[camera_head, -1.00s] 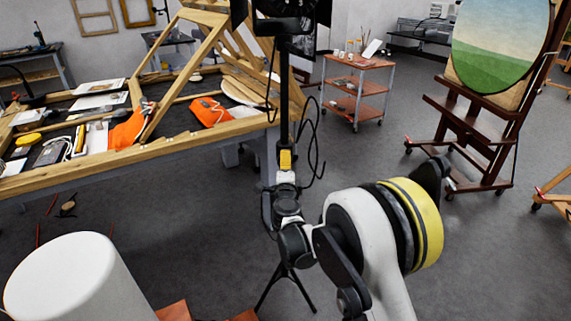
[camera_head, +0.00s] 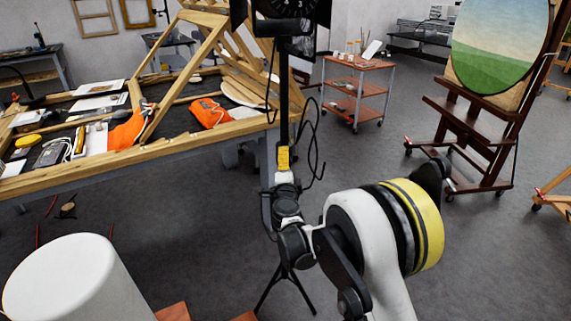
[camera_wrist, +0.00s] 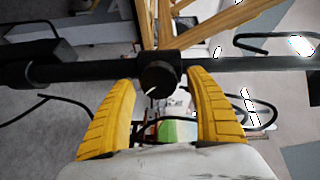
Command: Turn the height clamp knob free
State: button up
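The height clamp knob (camera_wrist: 160,79), round and black, sits on the dark pole (camera_wrist: 240,65) of a stand, which crosses the wrist view sideways. My gripper (camera_wrist: 161,78) is open, with one yellow finger on each side of the knob. Gaps show between the knob and both fingers; it is level with the fingertips. I cannot tell how deep it lies between them. In the head view the stand's pole (camera_head: 284,105) is upright, and my gripper's yellow fingers (camera_head: 284,157) are in front of its lower part. The knob is hidden there.
A dark lamp-like head (camera_head: 285,8) tops the pole, and a loose black cable (camera_head: 317,150) hangs beside it. A wooden-framed worktable (camera_head: 190,139) with tools is close on the left. A cart (camera_head: 357,65) and an easel (camera_head: 480,130) stand farther right.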

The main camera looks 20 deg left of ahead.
jog(key=v, duration=1.2)
jog(key=s+d+r+n+g+y, duration=0.35)
jog(key=d+r+n, duration=0.55)
jog(key=d+r, duration=0.6)
jog(key=s+d+f+n+g+h, duration=0.1)
jog(key=s+d+f+g+h, duration=0.1)
jog(key=s+d, duration=0.6)
jog(key=s+d+f+n+g+h, duration=0.1)
jog(key=s+d+f+h, duration=0.3)
jog(key=s+d, duration=0.5)
jog(key=s+d+f+n+g+h, duration=0.1)
jog(key=s+d+f+g+h, duration=0.2)
jog(key=s+d, duration=0.5)
jog(key=d, duration=0.2)
jog(key=shift+s+d+f+n, duration=0.25)
jog(key=shift+d+n, duration=0.05)
jog(key=shift+d, duration=0.05)
